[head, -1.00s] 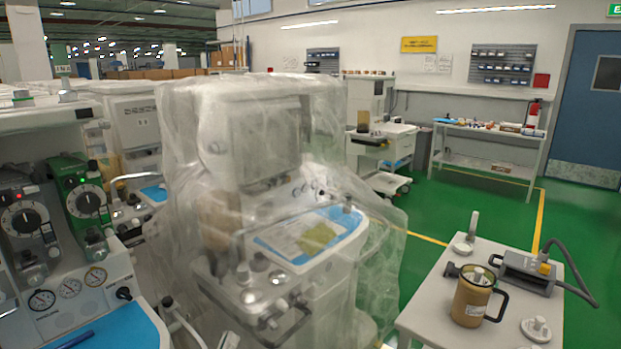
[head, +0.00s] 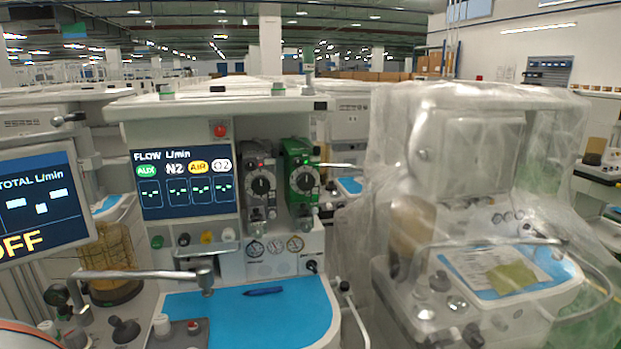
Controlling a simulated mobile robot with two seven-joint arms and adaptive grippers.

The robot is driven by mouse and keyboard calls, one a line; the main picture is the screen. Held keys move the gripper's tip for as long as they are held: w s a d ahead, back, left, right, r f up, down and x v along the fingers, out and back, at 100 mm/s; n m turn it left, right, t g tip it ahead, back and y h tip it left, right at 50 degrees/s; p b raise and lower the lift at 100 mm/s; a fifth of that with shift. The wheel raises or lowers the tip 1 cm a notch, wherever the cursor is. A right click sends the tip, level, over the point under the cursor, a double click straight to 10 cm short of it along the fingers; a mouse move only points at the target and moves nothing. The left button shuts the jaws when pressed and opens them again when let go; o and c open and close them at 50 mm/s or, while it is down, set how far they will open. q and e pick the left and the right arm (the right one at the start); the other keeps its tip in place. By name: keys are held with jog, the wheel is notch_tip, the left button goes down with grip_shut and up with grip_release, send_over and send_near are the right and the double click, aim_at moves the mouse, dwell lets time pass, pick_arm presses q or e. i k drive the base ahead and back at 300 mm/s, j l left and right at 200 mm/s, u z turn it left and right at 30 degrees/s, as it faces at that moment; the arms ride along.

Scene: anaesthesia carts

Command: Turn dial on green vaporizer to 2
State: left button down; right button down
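The green vaporizer (head: 301,172) is mounted on the anaesthesia cart near the middle of the head view. Neither of my grippers is in view.
Left of the vaporizers are a flow screen (head: 187,182) and a tilted monitor (head: 40,205). A metal arm (head: 140,275) crosses above the blue work surface (head: 250,312), where a dark blue pen (head: 262,291) lies. A plastic-covered machine (head: 470,200) stands to the right.

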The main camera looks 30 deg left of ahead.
aim_at(305, 181)
jog(key=u, duration=1.05)
